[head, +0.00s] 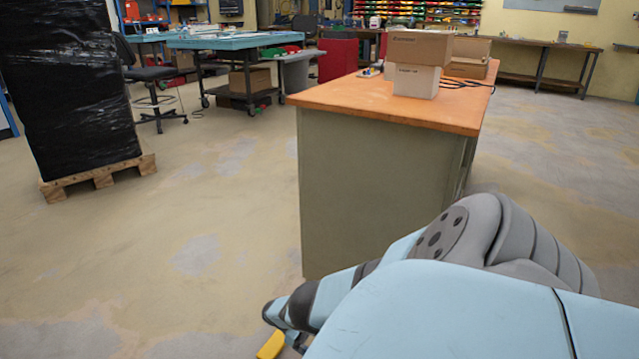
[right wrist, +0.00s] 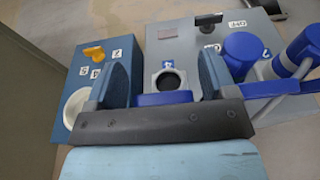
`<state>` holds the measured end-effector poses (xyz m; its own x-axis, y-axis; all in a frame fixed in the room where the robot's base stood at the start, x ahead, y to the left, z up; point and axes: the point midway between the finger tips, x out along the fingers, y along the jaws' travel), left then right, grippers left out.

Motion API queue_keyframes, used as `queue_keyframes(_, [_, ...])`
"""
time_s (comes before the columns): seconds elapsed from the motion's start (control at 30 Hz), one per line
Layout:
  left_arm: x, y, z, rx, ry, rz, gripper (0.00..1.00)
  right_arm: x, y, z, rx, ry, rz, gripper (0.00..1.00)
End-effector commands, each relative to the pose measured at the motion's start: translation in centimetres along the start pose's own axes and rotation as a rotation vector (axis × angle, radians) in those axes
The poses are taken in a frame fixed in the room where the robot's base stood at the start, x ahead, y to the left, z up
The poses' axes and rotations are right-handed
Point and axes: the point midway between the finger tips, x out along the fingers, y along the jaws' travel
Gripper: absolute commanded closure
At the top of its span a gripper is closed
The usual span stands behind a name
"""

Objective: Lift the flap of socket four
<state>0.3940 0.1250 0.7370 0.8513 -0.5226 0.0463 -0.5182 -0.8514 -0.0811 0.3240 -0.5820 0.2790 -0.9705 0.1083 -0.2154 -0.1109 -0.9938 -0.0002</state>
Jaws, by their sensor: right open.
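A grey socket box (right wrist: 185,52) shows in the right wrist view. Socket four (right wrist: 168,80), beside a small label with a 4, has a pale angular rim around a dark round opening. A blue part (right wrist: 165,99), apparently its flap, lies on the camera side of the rim; its lower edge is hidden behind my gripper's palm. My right gripper (right wrist: 163,68) is open, with one finger on each side of socket four and nothing clearly gripped. Whether the fingers touch the blue part cannot be told. My left gripper is in neither view.
A blue box (right wrist: 112,48) with a yellow switch (right wrist: 93,52) stands left of the socket box. A blue round cap (right wrist: 243,46) and a blue plug (right wrist: 300,52) are close right of my fingers. An orange-topped workbench (head: 350,95) stands ahead in the head view.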

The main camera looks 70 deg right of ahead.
Motion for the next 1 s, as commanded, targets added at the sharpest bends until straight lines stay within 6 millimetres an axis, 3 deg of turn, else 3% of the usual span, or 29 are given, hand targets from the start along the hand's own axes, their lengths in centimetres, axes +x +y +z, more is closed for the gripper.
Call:
queue_keyframes(0.1, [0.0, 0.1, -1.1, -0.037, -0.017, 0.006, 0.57, -0.4, 0.0, 1.6, 0.0, 0.001, -0.001, 0.22])
queue_keyframes(0.23, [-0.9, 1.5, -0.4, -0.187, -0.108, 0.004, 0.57, -0.9, 0.0, 3.8, 0.0, 0.001, -0.001, 0.22])
queue_keyframes(0.4, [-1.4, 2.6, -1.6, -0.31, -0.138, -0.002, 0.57, -1.5, 0.0, 6.7, 0.0, 0.001, 0.0, 0.22])
queue_keyframes(0.77, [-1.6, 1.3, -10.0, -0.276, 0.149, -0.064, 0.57, -2.7, 0.0, 12.1, -0.001, 0.0, -0.001, 0.22])
queue_keyframes(1.0, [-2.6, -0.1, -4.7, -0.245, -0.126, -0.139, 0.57, -3.3, 0.0, 15.3, 0.0, -0.001, -0.001, 0.22])
